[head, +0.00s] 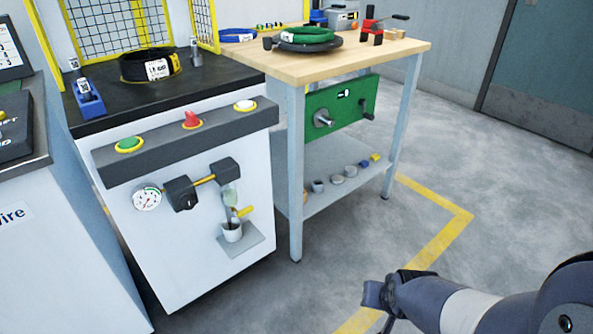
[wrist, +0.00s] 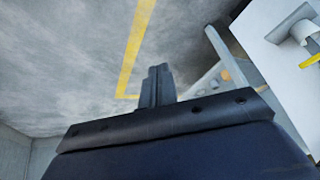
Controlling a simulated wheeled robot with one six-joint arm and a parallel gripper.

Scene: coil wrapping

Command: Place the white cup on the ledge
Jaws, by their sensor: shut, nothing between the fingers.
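A small white cup (head: 232,233) sits upright on a grey ledge (head: 252,243) low on the front of the white machine, under a spout with a yellow lever (head: 245,211). The wrist view shows part of the cup (wrist: 303,30) and the ledge (wrist: 290,22) at the top right corner. My gripper (head: 371,294) is at the lower right of the head view, over the floor and well apart from the cup. In the wrist view my gripper's fingers (wrist: 157,80) are together and empty.
A workbench (head: 420,45) stands right of the machine. Its lower shelf (head: 330,197) holds several small containers. A pressure gauge (head: 147,198) and black valve parts (head: 181,193) stick out near the spout. Open floor with a yellow line (head: 440,239) lies right of the bench.

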